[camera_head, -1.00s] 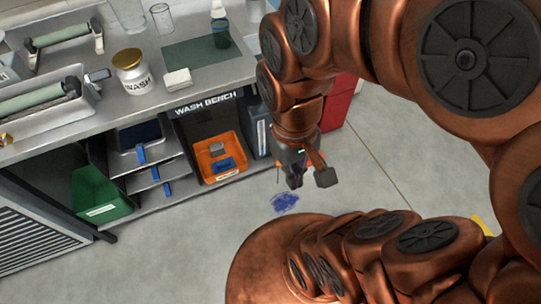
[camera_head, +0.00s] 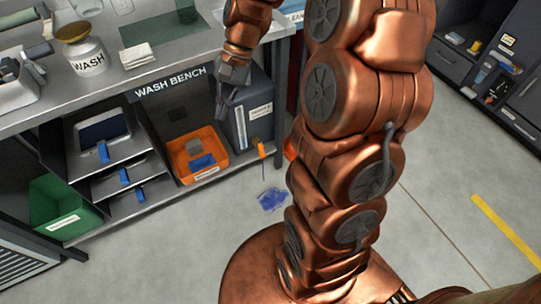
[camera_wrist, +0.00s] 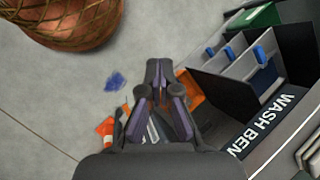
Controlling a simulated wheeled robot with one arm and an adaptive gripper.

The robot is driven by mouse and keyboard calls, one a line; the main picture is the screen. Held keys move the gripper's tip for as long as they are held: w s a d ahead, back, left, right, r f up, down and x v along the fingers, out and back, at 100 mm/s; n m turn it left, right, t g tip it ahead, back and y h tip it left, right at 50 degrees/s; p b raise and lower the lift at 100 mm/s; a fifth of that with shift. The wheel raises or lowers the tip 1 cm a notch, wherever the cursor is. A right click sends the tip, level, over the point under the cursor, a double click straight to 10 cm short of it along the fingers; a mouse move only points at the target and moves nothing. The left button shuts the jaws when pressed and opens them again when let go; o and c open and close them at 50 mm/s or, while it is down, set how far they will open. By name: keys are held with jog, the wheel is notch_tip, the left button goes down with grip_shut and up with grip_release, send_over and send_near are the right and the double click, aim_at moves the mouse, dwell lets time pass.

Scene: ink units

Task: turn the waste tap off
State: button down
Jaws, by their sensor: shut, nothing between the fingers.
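A dark grey box (camera_head: 247,113) with a white label stands on the shelf under the right end of the wash bench. A small tap with an orange handle (camera_head: 262,150) is on its front, the handle pointing downward. A thin dark line drops below it toward a blue puddle (camera_head: 272,199) on the floor. My gripper (camera_head: 221,117) is shut and empty, in front of the box's left side, above and left of the tap, apart from it.
The bench top (camera_head: 150,75) overhangs the shelf close to my gripper. An orange tray (camera_head: 200,154) sits left of the box, then drawers with blue handles and a green bin (camera_head: 62,208). An orange-and-white object (camera_wrist: 106,130) is on the floor. Open floor lies in front.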

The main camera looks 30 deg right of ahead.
jog(key=w+d+f+m+t+y+b, duration=0.1)
jog(key=w+d+f+m+b, duration=0.15)
jog(key=w+f, duration=0.2)
jog(key=w+d+f+m+y+b, duration=0.1)
jog(key=w+d+f+b, duration=0.25)
jog(key=f, duration=0.25)
jog(key=m+t+b, duration=0.2)
jog(key=m+b, duration=0.2)
jog(key=b, duration=0.1)
send_over(261, 150)
jog(key=s+a, duration=0.4)
jog(key=s, duration=0.1)
notch_tip(261, 150, down, 12)
jog(key=r, duration=0.1)
jog(key=s+d+f+m+t+b, duration=0.1)
jog(key=d+f+m+b, duration=0.3)
jog(key=d+f, duration=0.6)
jog(key=s+d+f+m+t+b, duration=0.1)
jog(key=d+f+m+b, duration=0.25)
jog(key=d+f, duration=0.6)
jog(key=a+r+b+x, duration=0.2)
jog(key=b+x, duration=0.3)
jog(key=x, duration=1)
jog(key=shift+w+a+f+y, duration=0.15)
jog(key=shift+w+a+y, duration=0.2)
jog(key=shift+a, duration=0.15)
jog(key=shift+a+t, duration=0.1)
jog(key=shift+t, duration=0.2)
jog(key=shift+a+p, duration=0.1)
jog(key=shift+p, duration=0.3)
